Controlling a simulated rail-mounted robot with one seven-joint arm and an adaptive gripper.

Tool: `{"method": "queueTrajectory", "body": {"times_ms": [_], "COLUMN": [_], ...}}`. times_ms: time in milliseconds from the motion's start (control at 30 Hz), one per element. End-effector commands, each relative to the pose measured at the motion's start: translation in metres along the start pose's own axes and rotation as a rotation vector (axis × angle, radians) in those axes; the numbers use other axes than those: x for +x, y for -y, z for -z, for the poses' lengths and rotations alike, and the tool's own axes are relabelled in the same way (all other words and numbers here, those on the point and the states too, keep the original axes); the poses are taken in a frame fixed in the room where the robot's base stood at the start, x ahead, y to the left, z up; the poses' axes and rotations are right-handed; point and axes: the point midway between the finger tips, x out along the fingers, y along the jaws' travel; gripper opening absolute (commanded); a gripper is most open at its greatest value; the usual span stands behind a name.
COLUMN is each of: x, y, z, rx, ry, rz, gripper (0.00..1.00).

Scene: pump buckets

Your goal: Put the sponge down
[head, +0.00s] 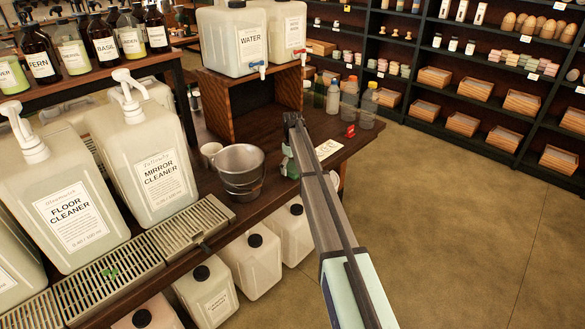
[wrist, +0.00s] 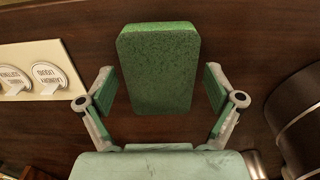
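The green sponge (wrist: 158,68) lies flat against the dark wooden counter in the wrist view, with its narrow side toward my gripper. My gripper (wrist: 160,90) is open, with one green-padded finger on each side of the sponge and a small gap showing at both sides. Whether the sponge rests fully on the wood is hard to tell from above. In the head view my gripper (head: 290,160) is low over the counter (head: 265,202), just right of the metal bucket, and my arm hides most of it and the sponge.
The metal bucket (head: 240,172) stands close on the left; its dark side (wrist: 302,120) shows at the wrist view's right edge. A white label card (head: 328,149) lies right of my gripper. Clear bottles (head: 350,100) and a wooden stand with water jugs (head: 237,40) are behind.

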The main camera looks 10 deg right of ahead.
Motion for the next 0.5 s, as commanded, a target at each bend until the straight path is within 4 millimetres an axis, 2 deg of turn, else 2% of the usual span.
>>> {"method": "queueTrajectory", "body": {"times_ms": [267,367,500], "x": [-0.006,-0.016,-0.040], "y": [0.000,0.000,-0.001], "z": [0.000,0.000,0.001], "rx": [0.000,0.000,0.000], "ry": [0.000,-0.001,-0.002], "rz": [0.000,-0.001,-0.001], "gripper": [0.91,0.91,0.91]}}
